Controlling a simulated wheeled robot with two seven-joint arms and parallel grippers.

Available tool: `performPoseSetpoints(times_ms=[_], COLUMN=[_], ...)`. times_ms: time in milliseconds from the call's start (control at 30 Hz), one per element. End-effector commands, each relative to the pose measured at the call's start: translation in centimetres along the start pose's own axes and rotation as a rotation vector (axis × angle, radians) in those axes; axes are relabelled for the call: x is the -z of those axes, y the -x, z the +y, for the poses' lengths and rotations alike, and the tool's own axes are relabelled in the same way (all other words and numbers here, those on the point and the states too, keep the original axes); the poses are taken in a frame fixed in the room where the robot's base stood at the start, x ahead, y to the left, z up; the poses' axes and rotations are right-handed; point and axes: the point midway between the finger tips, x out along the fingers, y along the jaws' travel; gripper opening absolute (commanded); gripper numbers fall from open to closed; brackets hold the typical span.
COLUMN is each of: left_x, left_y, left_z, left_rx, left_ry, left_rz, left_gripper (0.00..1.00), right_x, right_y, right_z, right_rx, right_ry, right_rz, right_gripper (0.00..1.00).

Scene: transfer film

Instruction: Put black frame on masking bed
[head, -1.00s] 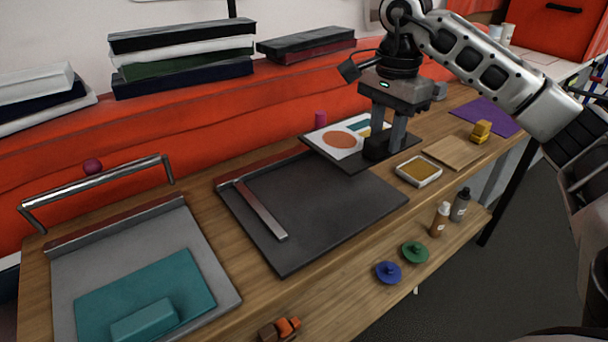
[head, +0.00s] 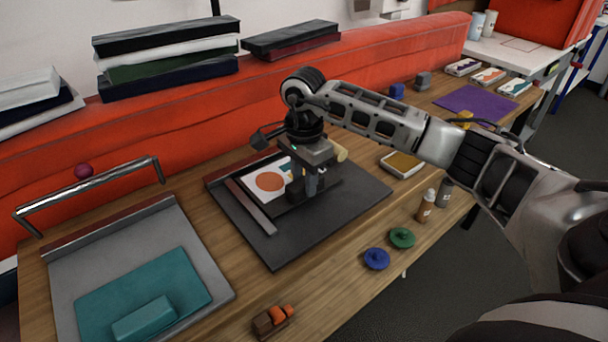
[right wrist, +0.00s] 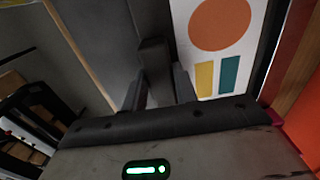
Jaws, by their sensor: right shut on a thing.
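The black frame (head: 285,208), with a white print showing an orange circle (head: 269,181), is over the dark grey masking bed (head: 350,212). My right gripper (head: 309,192) comes down from above and is shut on the frame's right part, hiding some of it. In the right wrist view a dark piece (right wrist: 153,60) is between the fingers, with the print (right wrist: 215,45) beside it. I cannot tell whether the frame touches the bed or hangs just above it. My left gripper is out of view.
At left stands a grey board (head: 215,262) with a teal sheet (head: 190,275) and a raised metal handle (head: 90,195). Bottles (head: 427,205), blue (head: 376,258) and green (head: 402,237) knobbed discs lie in front right. A shallow tray (head: 402,165) is right of the bed.

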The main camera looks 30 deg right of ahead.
Motion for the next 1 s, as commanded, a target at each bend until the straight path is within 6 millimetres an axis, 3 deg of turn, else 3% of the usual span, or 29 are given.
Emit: performPoseSetpoints(times_ms=[333,367,433,800,1000], left_x=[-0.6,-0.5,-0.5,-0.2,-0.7], left_y=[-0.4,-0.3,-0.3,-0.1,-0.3], left_z=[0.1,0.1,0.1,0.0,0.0], left_rx=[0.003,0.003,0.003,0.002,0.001], left_ry=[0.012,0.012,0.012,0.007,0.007], left_rz=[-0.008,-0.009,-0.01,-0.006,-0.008], left_gripper=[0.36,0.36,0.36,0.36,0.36], right_x=[0.0,0.0,0.0,0.0,0.0], right_y=[-0.5,-0.5,-0.4,0.2,3.5], right_z=[-0.1,0.0,0.0,-0.1,-0.2], right_rx=[0.003,0.003,0.002,0.004,0.01], right_ry=[0.0,0.0,0.0,0.0,0.0], right_rz=[0.0,0.0,0.0,0.0,0.001], right_gripper=[0.03,0.34,0.5,0.5,0.5])
